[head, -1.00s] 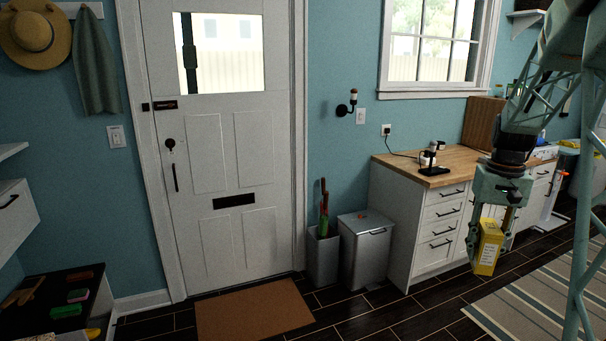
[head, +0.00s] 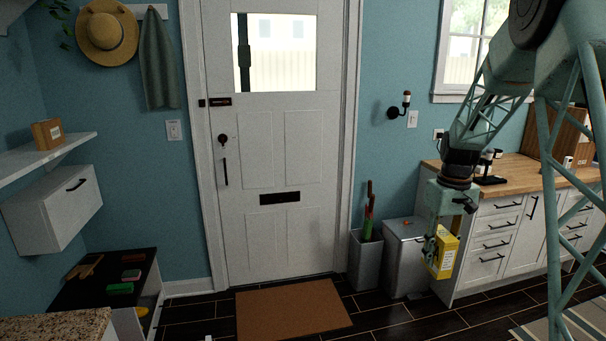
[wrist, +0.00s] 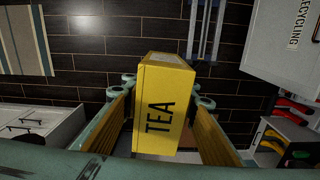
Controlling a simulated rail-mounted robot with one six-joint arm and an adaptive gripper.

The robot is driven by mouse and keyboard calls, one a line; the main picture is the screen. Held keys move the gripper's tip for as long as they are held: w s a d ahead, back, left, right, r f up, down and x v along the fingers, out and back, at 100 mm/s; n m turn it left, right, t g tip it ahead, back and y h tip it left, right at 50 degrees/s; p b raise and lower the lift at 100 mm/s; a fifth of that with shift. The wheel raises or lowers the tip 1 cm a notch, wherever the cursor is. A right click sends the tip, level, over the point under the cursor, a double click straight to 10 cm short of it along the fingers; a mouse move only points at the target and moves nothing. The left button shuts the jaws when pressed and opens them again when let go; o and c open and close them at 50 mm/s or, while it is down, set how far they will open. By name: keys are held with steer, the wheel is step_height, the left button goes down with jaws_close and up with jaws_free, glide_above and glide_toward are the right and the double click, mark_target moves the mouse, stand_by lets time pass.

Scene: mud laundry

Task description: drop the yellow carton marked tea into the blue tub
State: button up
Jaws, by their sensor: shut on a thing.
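The yellow carton (head: 443,254) is held in my gripper (head: 436,246), in front of the white drawer cabinet in the head view. In the wrist view the carton (wrist: 168,105) is marked TEA in black. My gripper (wrist: 165,95) is shut on it, with one finger along each side. The carton hangs above the dark floor, clear of any surface. I do not see a blue tub in either view.
A grey lidded bin (head: 404,258) and an umbrella bin (head: 365,260) stand by the door. A brown doormat (head: 292,309) lies before it. A low black-topped bench (head: 100,285) holds brushes at left. A granite counter corner (head: 55,328) is at front left. A wood-topped counter (head: 515,172) is at right.

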steer(key=w+a+f+n, duration=0.2)
steer(key=a+f+n, duration=0.2)
steer(key=a, duration=1.1)
steer(key=w+a+f+n, duration=0.1)
steer(key=a+f+n, duration=0.25)
steer(key=a, duration=1.15)
steer(key=w+a+f+n, duration=0.25)
steer(key=a+n, duration=0.25)
steer(key=a, duration=1.1)
steer(key=s+a+f+n, duration=0.3)
steer(key=s+a, duration=0.4)
steer(key=a, duration=0.6)
steer(key=s+a+f+n, duration=0.4)
steer(key=s+a, duration=0.4)
steer(key=a, duration=0.6)
steer(key=s+a+f+n, duration=0.4)
steer(key=s+a, duration=0.4)
steer(key=a, duration=0.5)
steer(key=shift+s+a+f, duration=0.15)
steer(key=shift+a+f, duration=0.1)
steer(key=shift+a, duration=0.15)
steer(key=shift+f, duration=0.2)
steer(key=shift+f+b, duration=1.3)
steer(key=shift+f, duration=1.55)
